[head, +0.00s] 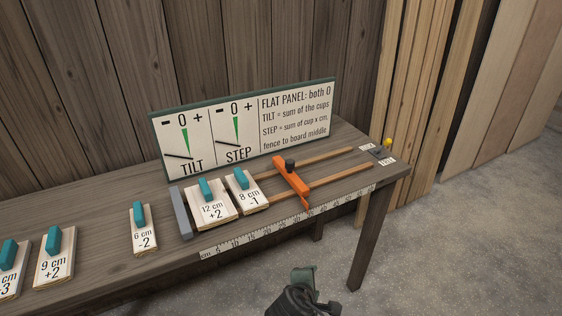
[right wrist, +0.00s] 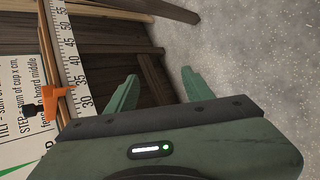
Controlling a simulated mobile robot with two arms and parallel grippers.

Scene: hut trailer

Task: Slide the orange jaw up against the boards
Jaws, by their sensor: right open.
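The orange jaw (head: 291,179), with a black knob on top, sits across the wooden rails of the bench. It also shows at the left of the right wrist view (right wrist: 60,101). Two boards with teal handles, the 12 cm +2 board (head: 213,212) and the 8 cm -1 board (head: 252,198), lie side by side right of the grey fence (head: 181,213). A gap separates the jaw from the 8 cm board. My right gripper (head: 304,280) is in front of the bench, apart from the jaw. Its fingers are open and empty in the right wrist view (right wrist: 157,92). My left gripper is not in view.
A ruler strip (head: 290,222) runs along the bench's front edge. More boards, including the 6 cm -2 board (head: 144,229) and the 9 cm +2 board (head: 56,257), lie left of the fence. A sign with TILT and STEP dials (head: 245,125) stands behind. Floor is clear at right.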

